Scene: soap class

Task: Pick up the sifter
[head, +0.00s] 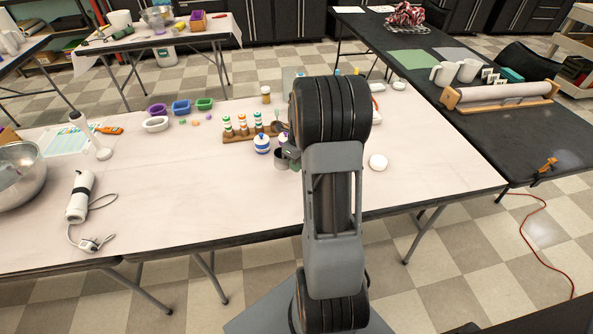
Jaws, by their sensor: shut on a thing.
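My arm rises through the middle of the head view and hides the table behind it. Small dark and grey parts stick out at the arm's left edge, too small to tell apart. I cannot make out the sifter for sure. A small grey spoon-like or strainer-like item (278,127) lies just left of the arm, beside a wooden rack.
The table's front is mostly clear.

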